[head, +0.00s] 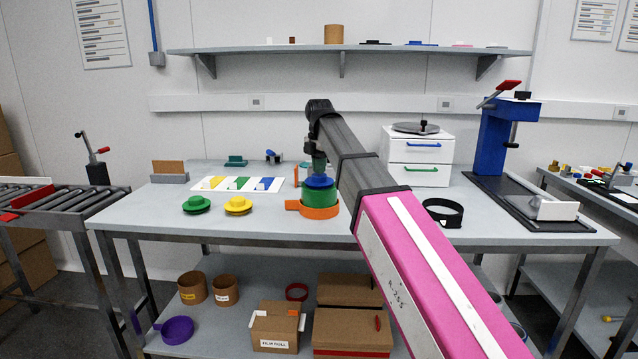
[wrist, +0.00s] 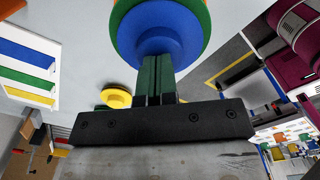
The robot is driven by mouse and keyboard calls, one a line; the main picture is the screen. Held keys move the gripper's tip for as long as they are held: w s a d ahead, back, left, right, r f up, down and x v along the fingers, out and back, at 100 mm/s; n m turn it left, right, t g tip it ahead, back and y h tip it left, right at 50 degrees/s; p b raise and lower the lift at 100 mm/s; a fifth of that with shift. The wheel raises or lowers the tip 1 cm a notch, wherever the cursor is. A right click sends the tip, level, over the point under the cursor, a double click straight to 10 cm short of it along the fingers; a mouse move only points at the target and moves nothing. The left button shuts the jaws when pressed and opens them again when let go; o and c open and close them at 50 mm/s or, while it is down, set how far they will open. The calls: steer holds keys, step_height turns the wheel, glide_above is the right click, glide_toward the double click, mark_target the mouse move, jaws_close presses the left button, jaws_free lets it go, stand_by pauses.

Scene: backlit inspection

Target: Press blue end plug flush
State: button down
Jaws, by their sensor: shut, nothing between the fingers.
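The blue end plug (head: 320,181) sits on top of the green tube (head: 320,198), which stands upright in an orange ring holder (head: 307,211) on the bench. My gripper (head: 319,167) points down right above the plug. In the wrist view its green fingers (wrist: 159,62) are shut together and empty, with the tips over the middle of the blue plug (wrist: 160,28). I cannot tell whether the tips touch it. A rim of the green tube shows around the plug. Whether the plug is flush cannot be told.
A green plug (head: 197,203) and a yellow plug (head: 238,205) lie on the bench to the left. A striped white card (head: 258,184) is behind them. A black ring (head: 443,212) and white drawer unit (head: 419,160) stand right of my arm. The bench front is clear.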

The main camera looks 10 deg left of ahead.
steer(key=shift+f, duration=0.8)
steer(key=shift+r, duration=0.1)
stand_by(0.3)
steer(key=shift+r, duration=1.95)
steer(key=shift+r, duration=0.1)
